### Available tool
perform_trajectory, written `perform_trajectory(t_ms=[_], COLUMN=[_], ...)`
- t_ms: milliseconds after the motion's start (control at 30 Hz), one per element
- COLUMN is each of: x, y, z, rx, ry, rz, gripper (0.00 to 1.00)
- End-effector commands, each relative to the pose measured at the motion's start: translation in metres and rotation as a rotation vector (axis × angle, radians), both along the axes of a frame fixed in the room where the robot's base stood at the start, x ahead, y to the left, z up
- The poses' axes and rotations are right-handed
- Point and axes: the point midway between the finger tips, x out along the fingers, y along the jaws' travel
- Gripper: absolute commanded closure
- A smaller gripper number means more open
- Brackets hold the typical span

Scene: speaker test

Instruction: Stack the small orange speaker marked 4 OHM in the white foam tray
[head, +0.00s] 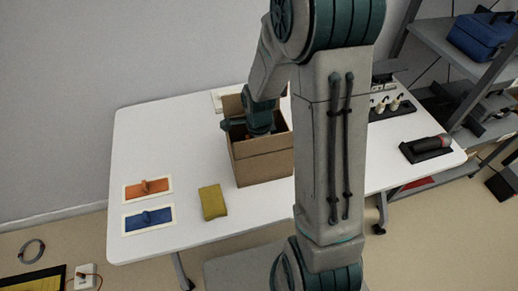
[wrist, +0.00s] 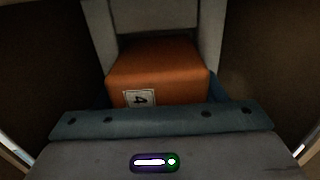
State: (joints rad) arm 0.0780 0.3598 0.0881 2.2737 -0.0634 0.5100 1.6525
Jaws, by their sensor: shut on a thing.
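An orange speaker (wrist: 155,72) with a white label reading 4 fills the middle of the wrist view. My gripper (head: 260,126) is shut on it, with the pale finger parts beside and behind the speaker. In the head view my gripper is down inside an open cardboard box (head: 264,165) on the white table, and the speaker is hidden there by the box walls. Dark brown box walls show on both sides in the wrist view. I cannot make out the white foam tray for certain; a pale flat edge (head: 217,101) shows behind the box.
On the white table (head: 170,247), an orange piece (head: 160,185) and a blue piece (head: 135,222) lie on pale mats at left. A yellow block (head: 212,202) lies beside the box. A dark stand (head: 425,150) is at right, before a shelf (head: 470,75).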

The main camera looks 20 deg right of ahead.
Motion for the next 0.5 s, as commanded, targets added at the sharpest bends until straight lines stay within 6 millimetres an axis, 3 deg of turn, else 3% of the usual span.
perform_trajectory(t_ms=[467, 500], x=[-0.001, -0.002], y=[0.0, 0.0], z=[-0.014, -0.016], rx=[0.0, 0.0], ry=[0.004, 0.007], rz=[-0.002, -0.001], gripper=[0.78, 0.34])
